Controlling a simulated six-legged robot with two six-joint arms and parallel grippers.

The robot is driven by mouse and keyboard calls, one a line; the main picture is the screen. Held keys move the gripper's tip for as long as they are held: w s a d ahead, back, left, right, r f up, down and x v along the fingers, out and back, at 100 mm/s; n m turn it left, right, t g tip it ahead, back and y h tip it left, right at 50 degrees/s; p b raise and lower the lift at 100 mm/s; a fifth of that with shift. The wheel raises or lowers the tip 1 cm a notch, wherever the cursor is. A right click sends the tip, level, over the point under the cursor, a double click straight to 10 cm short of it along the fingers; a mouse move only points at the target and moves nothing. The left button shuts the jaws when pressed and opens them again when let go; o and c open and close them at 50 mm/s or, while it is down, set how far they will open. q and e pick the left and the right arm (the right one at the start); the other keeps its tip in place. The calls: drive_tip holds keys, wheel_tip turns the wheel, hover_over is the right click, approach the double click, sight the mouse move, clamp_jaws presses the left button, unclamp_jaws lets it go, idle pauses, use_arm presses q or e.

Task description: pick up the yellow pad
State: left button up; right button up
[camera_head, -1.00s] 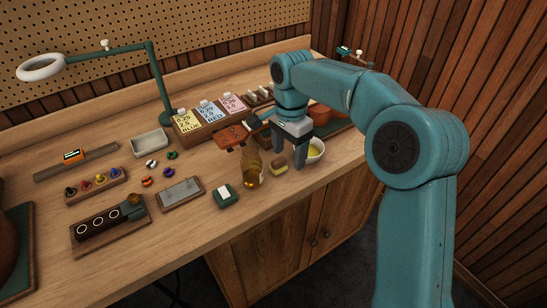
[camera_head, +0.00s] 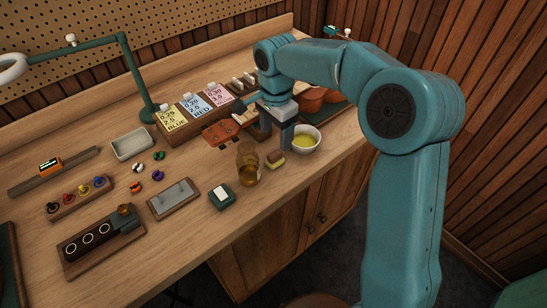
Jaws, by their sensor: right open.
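One finger overlaps the left side of the bowl in the view. My left gripper is not in view.
An orange headstock (camera_head: 222,134) is close left of my right gripper. A dark green box (camera_head: 221,196), a grey plate on wood (camera_head: 173,198) and a label rack (camera_head: 207,121) stand further left. Brown rounded bodies (camera_head: 312,101) are behind the bowl.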

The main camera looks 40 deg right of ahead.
sight(275, 153)
drive_tip(key=f, duration=0.2)
drive_tip(key=shift+s+f, duration=0.25)
drive_tip(key=shift+f, duration=0.1)
drive_tip(key=shift+w+a+f+p, duration=0.15)
drive_tip(key=shift+f+p, duration=0.3)
drive_tip(key=shift+f, duration=2.15)
drive_tip(key=c, duration=1.1)
